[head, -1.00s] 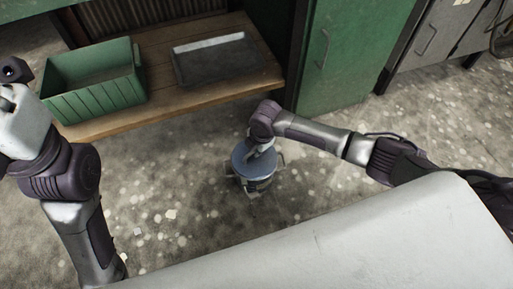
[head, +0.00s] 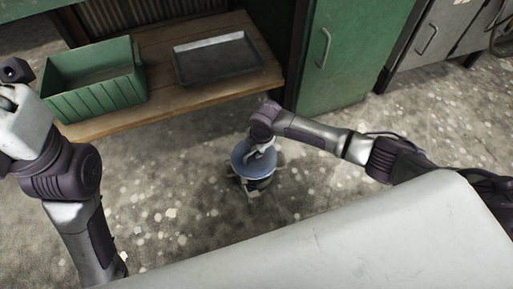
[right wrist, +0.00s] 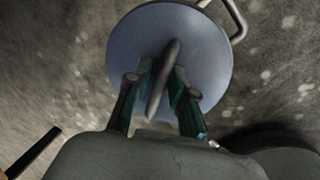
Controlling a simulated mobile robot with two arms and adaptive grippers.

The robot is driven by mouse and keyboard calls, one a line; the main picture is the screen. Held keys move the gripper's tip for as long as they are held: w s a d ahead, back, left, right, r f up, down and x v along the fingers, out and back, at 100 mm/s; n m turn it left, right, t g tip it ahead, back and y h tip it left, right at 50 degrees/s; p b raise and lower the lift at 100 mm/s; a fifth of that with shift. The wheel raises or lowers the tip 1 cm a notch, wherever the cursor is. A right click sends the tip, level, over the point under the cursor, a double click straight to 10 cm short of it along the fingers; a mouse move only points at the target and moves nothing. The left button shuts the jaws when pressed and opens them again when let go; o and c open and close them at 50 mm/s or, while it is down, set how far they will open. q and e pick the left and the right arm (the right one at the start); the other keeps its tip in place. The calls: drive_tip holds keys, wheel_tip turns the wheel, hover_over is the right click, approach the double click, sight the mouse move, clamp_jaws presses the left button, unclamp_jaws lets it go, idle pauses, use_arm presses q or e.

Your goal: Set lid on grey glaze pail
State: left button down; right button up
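The lid (head: 243,158) is a round blue-grey disc over the pail (head: 262,186), which stands on the floor in the middle of the head view. The lid hides most of the pail, and I cannot tell whether it touches the rim all round. My right gripper (head: 262,149) is above the lid. In the right wrist view its fingers (right wrist: 161,78) are on both sides of the upright grip on the lid (right wrist: 210,50), closed on it. A bent metal handle (right wrist: 239,18) shows beyond the lid's edge. My left gripper (head: 8,98) is cut off at the left edge.
A wooden bench (head: 190,103) at the back holds a green bin (head: 97,101) and a shallow grey metal tray (head: 218,74). A green cabinet (head: 350,50) stands behind at the right. The speckled floor (head: 185,195) around the pail is clear.

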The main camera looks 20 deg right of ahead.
sight(261, 159)
drive_tip(key=o, duration=0.6)
drive_tip(key=shift+c, duration=0.2)
wheel_tip(261, 159, up, 12)
drive_tip(key=s, duration=0.2)
drive_tip(key=shift+d, duration=0.45)
drive_tip(key=shift+s+f, duration=0.1)
